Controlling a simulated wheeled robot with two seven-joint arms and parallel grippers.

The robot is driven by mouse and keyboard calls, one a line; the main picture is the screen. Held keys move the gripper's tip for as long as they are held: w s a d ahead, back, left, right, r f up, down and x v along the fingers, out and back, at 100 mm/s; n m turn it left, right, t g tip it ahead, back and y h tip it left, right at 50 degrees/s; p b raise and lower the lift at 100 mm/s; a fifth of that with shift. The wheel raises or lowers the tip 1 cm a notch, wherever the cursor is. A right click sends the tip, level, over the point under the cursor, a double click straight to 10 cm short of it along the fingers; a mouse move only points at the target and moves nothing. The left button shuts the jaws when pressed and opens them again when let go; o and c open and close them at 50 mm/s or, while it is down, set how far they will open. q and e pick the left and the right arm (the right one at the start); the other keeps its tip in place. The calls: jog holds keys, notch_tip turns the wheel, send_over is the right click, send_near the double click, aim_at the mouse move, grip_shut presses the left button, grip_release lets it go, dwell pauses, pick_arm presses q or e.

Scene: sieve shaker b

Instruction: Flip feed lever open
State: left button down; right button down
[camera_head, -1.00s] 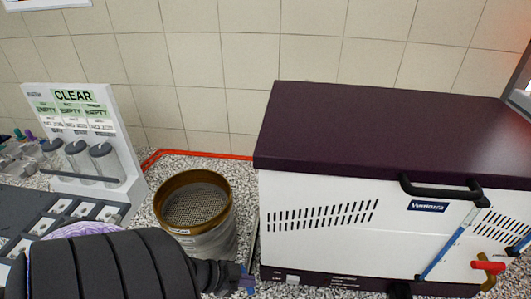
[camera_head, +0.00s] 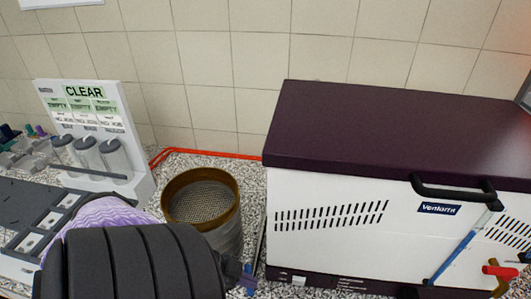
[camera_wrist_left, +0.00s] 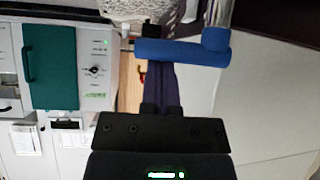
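A blue bar-shaped lever (camera_wrist_left: 180,52) on a metal pipe lies across the upper middle of the left wrist view, just beyond my left gripper. A small blue piece (camera_head: 248,279) shows beside the left gripper in the head view, right of the sieve. Which lever is the feed lever is not marked. My left gripper (camera_head: 232,271) is low in the head view, partly hidden by my forearm. In the left wrist view the gripper (camera_wrist_left: 162,100) points towards the blue bar; its fingertips are not clearly seen. My right gripper is not in view.
A brass-rimmed sieve (camera_head: 166,192) stands behind my left arm. A white cabinet (camera_head: 340,245) with a dark lid is at right, with a red-handled valve (camera_head: 499,270). A "CLEAR" rack (camera_head: 136,140) with jars and a grey tray (camera_head: 30,200) are at left.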

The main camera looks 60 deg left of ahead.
pick_arm(q)
jog(key=shift+s+m, duration=0.1)
jog(key=shift+m, duration=0.2)
jog(key=shift+s, duration=0.1)
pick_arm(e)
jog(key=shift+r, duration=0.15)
pick_arm(q)
jog(key=shift+s+d+p, duration=0.2)
jog(key=shift+d+p, duration=0.2)
jog(key=shift+p, duration=0.05)
jog(key=shift+s+d, duration=0.15)
jog(key=shift+d, duration=0.05)
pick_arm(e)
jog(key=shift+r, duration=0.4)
